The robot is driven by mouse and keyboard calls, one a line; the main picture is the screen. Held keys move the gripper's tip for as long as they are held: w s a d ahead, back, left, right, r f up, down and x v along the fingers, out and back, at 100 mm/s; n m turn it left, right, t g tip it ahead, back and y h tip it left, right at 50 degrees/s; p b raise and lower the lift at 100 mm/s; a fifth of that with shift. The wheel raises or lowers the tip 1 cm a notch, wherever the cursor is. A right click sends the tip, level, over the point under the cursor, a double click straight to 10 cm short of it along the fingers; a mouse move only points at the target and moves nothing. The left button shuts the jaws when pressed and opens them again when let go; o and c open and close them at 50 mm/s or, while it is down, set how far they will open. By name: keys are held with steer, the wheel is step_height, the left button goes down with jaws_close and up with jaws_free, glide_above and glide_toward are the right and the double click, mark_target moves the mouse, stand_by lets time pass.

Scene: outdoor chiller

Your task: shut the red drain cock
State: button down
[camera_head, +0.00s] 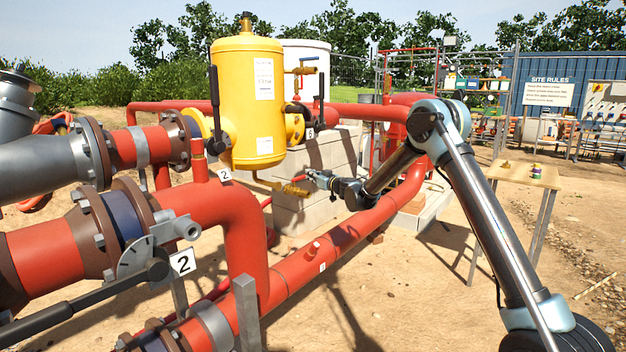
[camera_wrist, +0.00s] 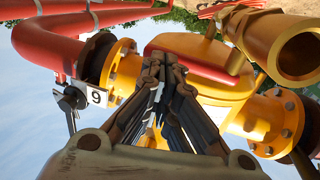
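The brass drain fitting (camera_head: 293,189) sits low beside the yellow vessel (camera_head: 252,105), ahead of the concrete blocks. In the wrist view a large brass fitting with an open round mouth (camera_wrist: 292,48) is at upper right, with a small red part (camera_wrist: 228,9) at its edge; I cannot tell clearly if this is the cock's handle. My gripper (camera_head: 312,175) is just right of and slightly above the drain fitting. In the wrist view its fingers (camera_wrist: 166,68) come close together at the tips, left of the brass mouth. I see nothing held between them.
Red pipes (camera_head: 335,242) run below and in front of my arm. Concrete blocks (camera_head: 325,150) stand behind the gripper. A small wooden table (camera_head: 525,174) stands at right on open sandy ground.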

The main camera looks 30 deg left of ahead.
stand_by(0.4)
steer(key=s+d+r+m+g+h, duration=0.15)
steer(key=s+d, duration=0.35)
steer(key=d, duration=0.9)
steer(key=s+d+r+h, duration=0.25)
steer(key=s+d, duration=0.35)
steer(key=d, duration=0.9)
steer(key=s+d+r+m+g+h, duration=0.1)
steer(key=s+d+r, duration=0.3)
steer(key=d, duration=1)
steer(key=s+d+f+m+g+h, duration=0.1)
steer(key=s+d+f+m+h, duration=0.2)
steer(key=s+d+f, duration=0.3)
steer(key=s+d+f+m+g+h, duration=0.1)
steer(key=s+d+f+m+h, duration=0.2)
steer(key=s+d, duration=1.3)
steer(key=s+d+f+m+g+h, duration=0.1)
steer(key=s+d+f+m+h, duration=0.3)
steer(key=s+d+f, duration=0.5)
steer(key=s+d+h, duration=0.1)
steer(key=s+d, duration=0.1)
steer(key=d, duration=0.1)
steer(key=shift+d+f, duration=0.15)
steer(key=shift+d, duration=0.25)
